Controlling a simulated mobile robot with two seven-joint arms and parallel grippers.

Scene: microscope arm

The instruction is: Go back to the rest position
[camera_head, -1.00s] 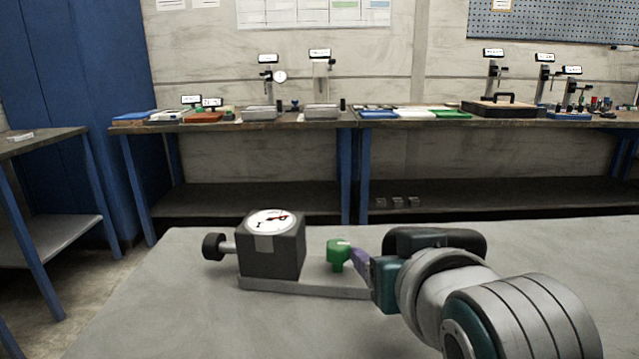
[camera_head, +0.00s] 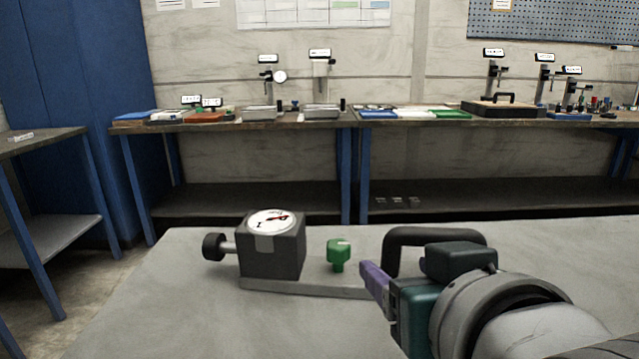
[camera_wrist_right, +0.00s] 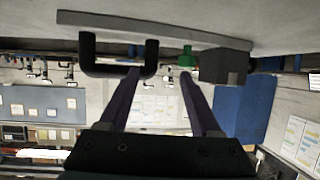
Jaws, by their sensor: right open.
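On the grey table (camera_head: 170,290) is a device with a flat grey base bar (camera_head: 310,288). It carries a dark box (camera_head: 272,254) with a round white dial on top and a black knob (camera_head: 213,246) on its left side. A green knob (camera_head: 338,255) stands upright on the bar, and a black arched handle (camera_head: 430,236) is at its right end, partly hidden by my arm. My right gripper (camera_head: 373,278), with purple fingers, is right of the green knob and apart from it. In the right wrist view its fingers (camera_wrist_right: 160,76) are spread with nothing between them. My left gripper is out of view.
A long workbench (camera_head: 300,124) with instruments and trays stands along the back wall. A side bench (camera_head: 42,150) and a blue cabinet (camera_head: 85,90) are at the left. The table's left part is clear.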

